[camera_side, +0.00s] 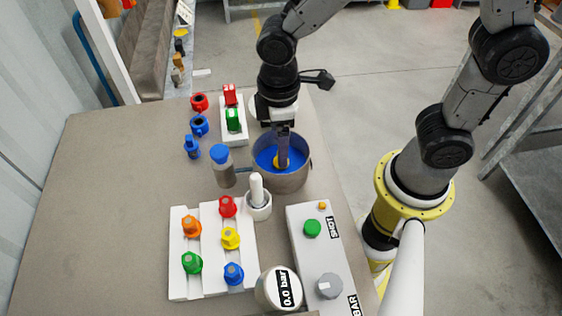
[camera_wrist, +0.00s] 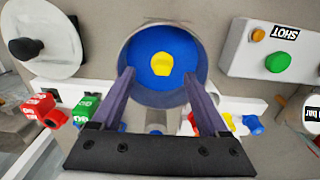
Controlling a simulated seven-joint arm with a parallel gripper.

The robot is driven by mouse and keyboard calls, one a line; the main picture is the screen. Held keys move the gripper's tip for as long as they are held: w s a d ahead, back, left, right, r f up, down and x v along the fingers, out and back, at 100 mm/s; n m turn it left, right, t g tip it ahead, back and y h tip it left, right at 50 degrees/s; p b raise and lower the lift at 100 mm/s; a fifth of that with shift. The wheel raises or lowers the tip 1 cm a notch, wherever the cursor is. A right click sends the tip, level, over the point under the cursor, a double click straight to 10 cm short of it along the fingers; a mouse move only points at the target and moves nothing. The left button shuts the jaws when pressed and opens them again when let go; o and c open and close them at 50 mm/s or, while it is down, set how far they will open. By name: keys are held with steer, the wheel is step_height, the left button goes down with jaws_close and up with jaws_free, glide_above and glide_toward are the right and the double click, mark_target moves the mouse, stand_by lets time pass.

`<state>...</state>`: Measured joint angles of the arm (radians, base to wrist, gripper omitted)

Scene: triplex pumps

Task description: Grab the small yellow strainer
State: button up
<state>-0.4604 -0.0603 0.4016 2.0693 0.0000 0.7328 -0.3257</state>
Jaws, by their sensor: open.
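The small yellow strainer (camera_wrist: 162,63) lies in the blue-bottomed metal pot (camera_wrist: 128,75), near the middle of its floor in the wrist view. In the side view the yellow strainer (camera_side: 279,162) is partly hidden by my fingers. My gripper (camera_wrist: 158,84) is open, with its two fingers apart and pointing at the pot. The strainer shows beyond and between the fingertips, and nothing is held. In the side view my gripper (camera_side: 282,160) points down, its fingers inside or just over the pot (camera_side: 287,182); their exact height above the strainer is unclear.
A grey blue-capped bottle (camera_side: 222,168) and a white mortar with pestle (camera_side: 258,200) stand close beside the pot. White blocks with colored knobs (camera_side: 213,250) and a control box (camera_side: 321,260) are nearer the front. The table's left side is clear.

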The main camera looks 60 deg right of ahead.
steer(key=shift+s+f, duration=0.2)
steer(key=shift+f, duration=2.7)
jaws_close()
